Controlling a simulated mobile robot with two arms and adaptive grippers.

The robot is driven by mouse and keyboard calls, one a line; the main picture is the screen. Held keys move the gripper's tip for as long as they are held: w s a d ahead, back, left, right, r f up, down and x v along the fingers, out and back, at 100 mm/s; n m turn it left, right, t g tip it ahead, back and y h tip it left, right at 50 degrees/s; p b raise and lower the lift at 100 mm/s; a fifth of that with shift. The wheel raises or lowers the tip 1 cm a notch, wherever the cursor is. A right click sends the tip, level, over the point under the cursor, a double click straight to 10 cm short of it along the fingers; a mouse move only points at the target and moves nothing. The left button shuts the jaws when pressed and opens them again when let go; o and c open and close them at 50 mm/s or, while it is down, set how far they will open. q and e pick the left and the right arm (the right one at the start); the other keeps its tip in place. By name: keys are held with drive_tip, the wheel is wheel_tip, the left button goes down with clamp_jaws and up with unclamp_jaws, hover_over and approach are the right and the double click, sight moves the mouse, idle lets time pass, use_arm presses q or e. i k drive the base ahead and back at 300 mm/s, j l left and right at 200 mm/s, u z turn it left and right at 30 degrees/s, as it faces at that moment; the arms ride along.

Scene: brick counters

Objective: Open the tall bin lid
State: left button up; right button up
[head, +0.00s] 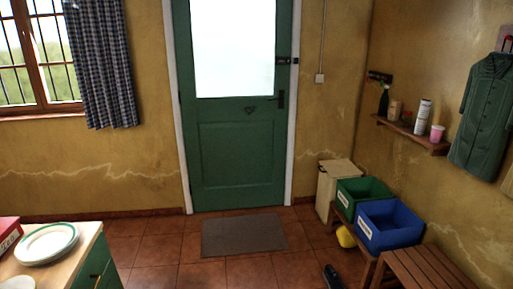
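The tall bin (326,190) is cream-coloured and stands upright on the floor in the corner, right of the green door. Its lid (341,168) lies flat on top and looks shut. The green crate beside it hides part of its right side. Neither of my grippers shows in the head view.
A green crate (345,204) and a blue crate (368,234) sit on a low wooden bench (366,264) right of the bin. A yellow object (346,237) and a dark shoe (331,277) lie nearby. A counter (77,252) with plates stands at left. The tiled floor between is mostly clear.

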sight(341, 168)
drive_tip(key=i, duration=2.2)
